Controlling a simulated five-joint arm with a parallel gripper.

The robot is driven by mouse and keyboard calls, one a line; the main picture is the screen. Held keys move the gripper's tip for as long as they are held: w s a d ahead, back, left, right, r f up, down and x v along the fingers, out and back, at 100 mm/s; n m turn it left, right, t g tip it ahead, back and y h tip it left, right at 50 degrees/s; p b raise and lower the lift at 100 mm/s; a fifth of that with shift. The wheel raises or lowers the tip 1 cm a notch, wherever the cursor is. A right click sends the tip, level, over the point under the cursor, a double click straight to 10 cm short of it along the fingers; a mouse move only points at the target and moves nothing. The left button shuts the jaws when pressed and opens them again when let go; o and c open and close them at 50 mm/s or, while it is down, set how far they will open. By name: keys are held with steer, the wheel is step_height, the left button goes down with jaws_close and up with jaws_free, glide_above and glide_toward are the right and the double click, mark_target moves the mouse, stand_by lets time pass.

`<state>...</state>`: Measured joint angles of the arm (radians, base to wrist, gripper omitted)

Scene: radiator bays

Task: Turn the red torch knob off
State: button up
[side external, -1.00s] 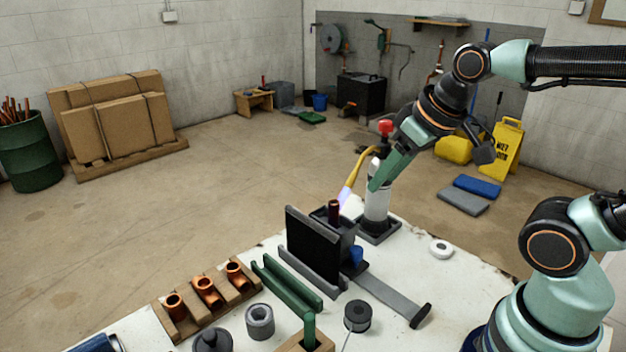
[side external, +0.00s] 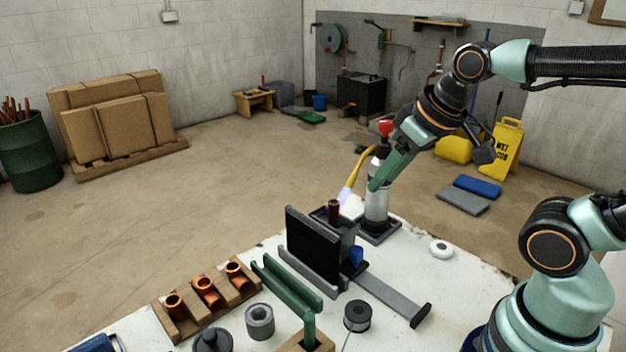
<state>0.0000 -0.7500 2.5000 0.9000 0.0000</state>
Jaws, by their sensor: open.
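The red torch knob (side external: 385,127) sits on top of the torch, above its silver cylinder (side external: 376,205). The torch stands upright on a dark base at the far edge of the white table. Its yellow tube (side external: 356,166) bends down to the left, and a pale bluish flame (side external: 345,194) shows at its tip. My gripper (side external: 378,183) is open, with green fingers slanting down in front of the cylinder, just below the knob. The fingers overlap in this view, and I cannot tell whether they touch the torch.
A black plate (side external: 311,244) and a dark upright copper piece (side external: 334,211) stand by the flame. A wooden rack (side external: 183,325) of copper fittings, green rails (side external: 287,285) and a black spool (side external: 358,316) are nearer. The table's right side is mostly clear around a white disc (side external: 441,249).

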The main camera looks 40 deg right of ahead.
stand_by(0.3)
steer(key=o, duration=0.3)
steer(key=shift+w+d+r, duration=0.1)
steer(key=shift+w+r, duration=0.05)
steer(key=shift+r, duration=0.1)
step_height(320, 180, up, 14)
steer(key=n+g, duration=0.3)
steer(key=g, duration=0.3)
glide_above(387, 122)
steer(key=shift+w+f, duration=0.1)
steer(key=shift+f, duration=5.95)
jaws_close()
